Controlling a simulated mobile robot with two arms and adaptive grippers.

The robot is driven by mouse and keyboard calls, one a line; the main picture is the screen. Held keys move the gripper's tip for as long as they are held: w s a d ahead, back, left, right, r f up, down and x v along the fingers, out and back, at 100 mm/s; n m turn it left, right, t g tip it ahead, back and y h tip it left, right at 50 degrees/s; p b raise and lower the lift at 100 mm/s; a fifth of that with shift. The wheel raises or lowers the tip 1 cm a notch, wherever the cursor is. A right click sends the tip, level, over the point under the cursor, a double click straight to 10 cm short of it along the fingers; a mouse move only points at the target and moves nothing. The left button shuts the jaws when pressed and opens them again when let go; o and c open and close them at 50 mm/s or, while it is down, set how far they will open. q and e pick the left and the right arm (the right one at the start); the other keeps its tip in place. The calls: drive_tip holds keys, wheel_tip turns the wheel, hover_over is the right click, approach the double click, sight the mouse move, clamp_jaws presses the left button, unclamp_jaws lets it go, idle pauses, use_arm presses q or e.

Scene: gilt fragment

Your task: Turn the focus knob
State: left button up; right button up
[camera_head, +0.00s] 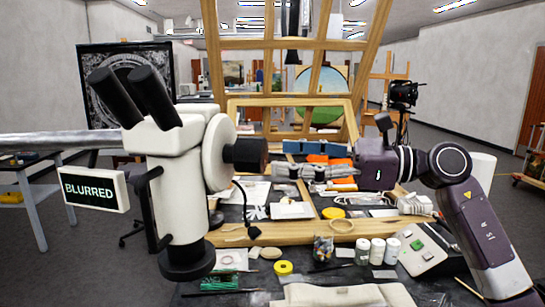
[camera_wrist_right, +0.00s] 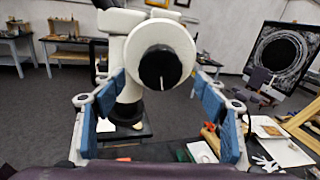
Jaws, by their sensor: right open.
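The white microscope (camera_head: 165,195) with black eyepieces stands at the left of the head view. Its black focus knob (camera_head: 248,154) sticks out to the right from a round white housing (camera_head: 219,152). In the right wrist view the knob (camera_wrist_right: 160,68) faces the camera, roughly centred between the fingers. A sign (camera_head: 94,188) on the microscope reads "BLURRED". My right gripper (camera_head: 285,168) is open and just right of the knob, its fingers pointing at it. The blue finger pads show on both sides in the wrist view (camera_wrist_right: 162,88). My left gripper is out of view.
Papers and small tools crowd the tabletop.

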sight(264, 154)
drive_tip(key=p+x, duration=0.2)
drive_tip(key=x, duration=0.3)
drive_tip(key=shift+a+r, duration=0.15)
drive_tip(key=shift+a, duration=0.15)
drive_tip(key=shift+w+a+p, duration=0.25)
drive_tip(key=shift+a+p, duration=0.1)
drive_tip(key=shift+a, duration=0.25)
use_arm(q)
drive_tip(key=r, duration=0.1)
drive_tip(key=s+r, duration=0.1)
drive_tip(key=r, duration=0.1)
use_arm(e)
drive_tip(key=shift+f, duration=0.2)
drive_tip(key=shift+c, duration=1)
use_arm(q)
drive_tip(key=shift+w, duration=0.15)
use_arm(e)
drive_tip(key=c, duration=1)
